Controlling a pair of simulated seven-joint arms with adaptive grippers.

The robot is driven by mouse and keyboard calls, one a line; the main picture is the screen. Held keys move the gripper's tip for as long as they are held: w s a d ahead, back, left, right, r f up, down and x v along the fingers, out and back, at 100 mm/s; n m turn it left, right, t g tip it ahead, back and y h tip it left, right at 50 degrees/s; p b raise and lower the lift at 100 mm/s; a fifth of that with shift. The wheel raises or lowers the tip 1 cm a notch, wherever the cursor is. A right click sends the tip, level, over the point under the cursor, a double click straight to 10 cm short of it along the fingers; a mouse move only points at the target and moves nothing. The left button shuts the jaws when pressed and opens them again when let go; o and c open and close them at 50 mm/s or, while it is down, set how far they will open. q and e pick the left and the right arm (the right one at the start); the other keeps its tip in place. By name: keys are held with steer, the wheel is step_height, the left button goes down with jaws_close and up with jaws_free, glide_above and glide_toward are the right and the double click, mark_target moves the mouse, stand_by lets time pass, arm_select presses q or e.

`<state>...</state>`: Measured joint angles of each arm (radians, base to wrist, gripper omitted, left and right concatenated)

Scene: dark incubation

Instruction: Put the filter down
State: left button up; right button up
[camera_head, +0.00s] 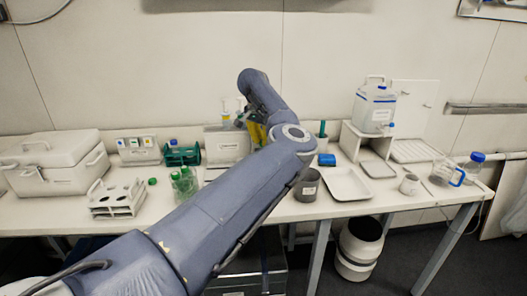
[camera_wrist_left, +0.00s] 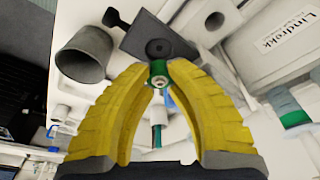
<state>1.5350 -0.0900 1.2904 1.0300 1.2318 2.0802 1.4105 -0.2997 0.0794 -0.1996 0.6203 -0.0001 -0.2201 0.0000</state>
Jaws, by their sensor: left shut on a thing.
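My left arm reaches over the bench in the head view, and its yellow-fingered gripper (camera_head: 257,133) is above the back of the bench, partly hidden by the arm. In the left wrist view the yellow fingertips (camera_wrist_left: 158,78) are shut on a small green round piece (camera_wrist_left: 157,68) with a pale metallic centre. This piece seems to be the filter; the fingers cover part of it. A dark grey flat block with a round black spot (camera_wrist_left: 158,47) shows just beyond the fingertips. I cannot tell if the filter touches it. My right gripper is in neither view.
A carboy (camera_head: 374,108) stands behind. A tube rack (camera_head: 117,198) and white case (camera_head: 57,162) are at left. Bare bench shows near the front right.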

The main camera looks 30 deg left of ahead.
arm_select(q)
steer(key=shift+s+x, duration=0.2)
steer(key=shift+x, duration=0.9)
steer(key=shift+s+x, duration=0.25)
steer(key=shift+x, duration=0.8)
steer(key=shift+f, duration=0.25)
steer(key=o, duration=0.4)
steer(key=v, duration=1.2)
steer(key=shift+r, duration=0.2)
steer(key=shift+a, duration=0.1)
